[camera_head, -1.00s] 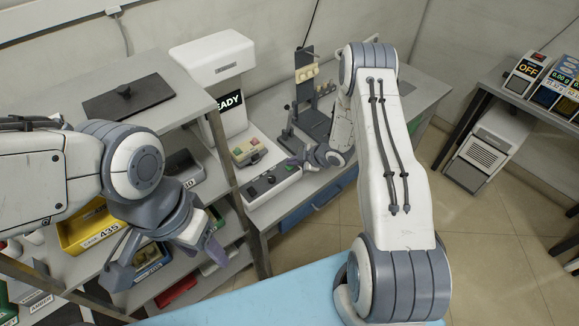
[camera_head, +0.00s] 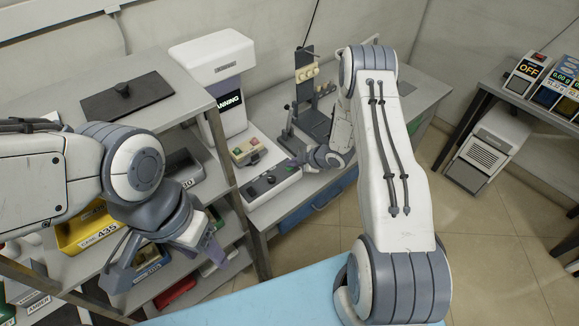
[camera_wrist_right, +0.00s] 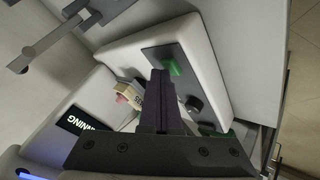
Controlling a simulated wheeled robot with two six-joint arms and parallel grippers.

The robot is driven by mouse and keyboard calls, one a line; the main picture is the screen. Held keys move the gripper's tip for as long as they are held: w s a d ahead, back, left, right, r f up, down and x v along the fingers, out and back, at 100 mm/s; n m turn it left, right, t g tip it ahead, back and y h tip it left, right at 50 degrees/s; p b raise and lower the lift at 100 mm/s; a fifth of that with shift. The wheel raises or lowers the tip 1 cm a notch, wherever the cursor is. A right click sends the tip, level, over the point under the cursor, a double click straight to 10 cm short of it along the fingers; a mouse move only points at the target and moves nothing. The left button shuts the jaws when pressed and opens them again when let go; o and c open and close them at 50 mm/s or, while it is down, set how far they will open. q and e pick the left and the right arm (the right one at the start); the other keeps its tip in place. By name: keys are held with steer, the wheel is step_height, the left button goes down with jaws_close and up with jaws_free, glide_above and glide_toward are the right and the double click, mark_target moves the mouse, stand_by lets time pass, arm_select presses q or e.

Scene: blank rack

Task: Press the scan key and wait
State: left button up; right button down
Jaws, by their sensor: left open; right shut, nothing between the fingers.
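The white scanner machine (camera_head: 215,62) stands on the bench, its dark screen (camera_head: 228,102) partly hidden and showing letters ending in "NNING". The same screen shows in the right wrist view (camera_wrist_right: 84,123). Its white base has a dark key panel (camera_head: 270,183). In the right wrist view the panel carries a green key (camera_wrist_right: 174,67), a black knob (camera_wrist_right: 195,104) and another green key (camera_wrist_right: 213,131). My right gripper (camera_head: 299,163) is shut and empty, its fingertips (camera_wrist_right: 161,76) right at the first green key; I cannot tell whether they touch. My left gripper (camera_head: 168,262) is open and empty by the shelves.
A beige block (camera_head: 246,151) with red and green parts sits on the machine's base. A dark stand (camera_head: 309,100) is behind my right arm. Shelves with a yellow bin (camera_head: 90,232) are at left. A side table with an "OFF" display (camera_head: 527,70) is at far right.

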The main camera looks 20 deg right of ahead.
mark_target(292, 168)
steer(key=shift+r, duration=0.15)
steer(key=shift+r+p, duration=0.55)
steer(key=shift+r, duration=0.15)
steer(key=shift+r, duration=0.1)
step_height(292, 168, up, 5)
steer(key=p, duration=0.3)
stand_by(0.6)
